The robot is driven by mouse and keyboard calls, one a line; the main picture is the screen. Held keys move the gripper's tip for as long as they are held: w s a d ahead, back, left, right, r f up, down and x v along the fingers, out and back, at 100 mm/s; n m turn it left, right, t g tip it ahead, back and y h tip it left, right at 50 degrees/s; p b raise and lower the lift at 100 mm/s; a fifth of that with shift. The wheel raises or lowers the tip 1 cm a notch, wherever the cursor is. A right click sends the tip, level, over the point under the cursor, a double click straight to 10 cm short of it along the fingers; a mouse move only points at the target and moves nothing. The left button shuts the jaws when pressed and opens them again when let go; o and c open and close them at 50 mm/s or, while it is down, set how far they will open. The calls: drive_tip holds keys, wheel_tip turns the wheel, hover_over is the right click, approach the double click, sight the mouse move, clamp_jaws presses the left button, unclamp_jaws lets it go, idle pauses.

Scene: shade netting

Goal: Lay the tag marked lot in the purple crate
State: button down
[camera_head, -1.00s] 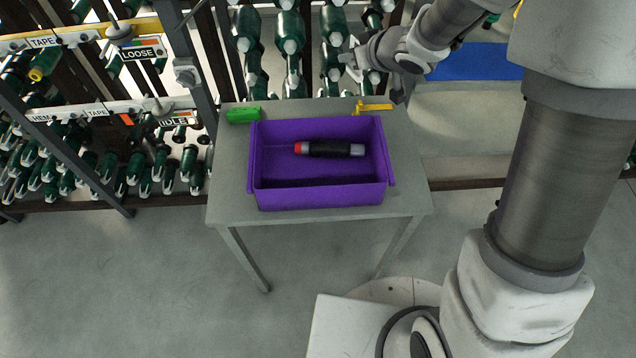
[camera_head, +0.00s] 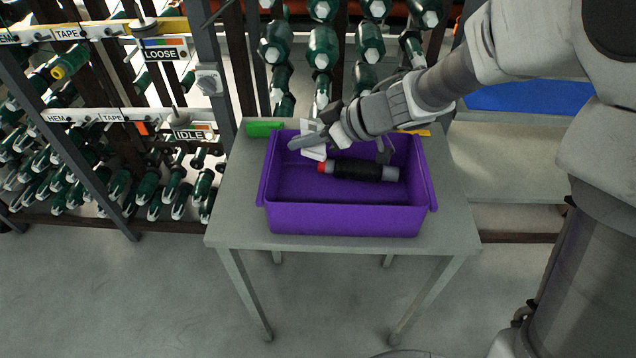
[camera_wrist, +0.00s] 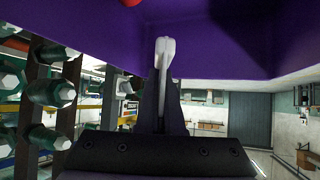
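The purple crate (camera_head: 345,219) stands on a grey table, its open top facing up. My gripper (camera_head: 322,135) is over the crate's back left part. It is shut on a white tag (camera_head: 314,152), which shows at the fingertips; I cannot read its marking. In the wrist view my gripper (camera_wrist: 163,85) has its fingers close together with the pale tag (camera_wrist: 165,55) between them, in front of the purple crate wall (camera_wrist: 225,45). A black tool with a red end and a grey end (camera_head: 355,170) lies inside the crate, just right of the tag.
A green block (camera_head: 264,129) sits on the table behind the crate's left corner. A yellow item (camera_head: 424,132) at the back right is mostly hidden by my arm. The rack at left carries tags marked LOOSE (camera_head: 165,54) and IDLE (camera_head: 193,134).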

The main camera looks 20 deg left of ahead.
wheel_tip(320, 180, down, 8)
drive_tip(key=b, duration=0.4)
drive_tip(key=shift+f, duration=0.1)
drive_tip(key=c, duration=1.5)
unclamp_jaws()
drive_tip(key=o, duration=0.4)
drive_tip(key=shift+o, duration=0.2)
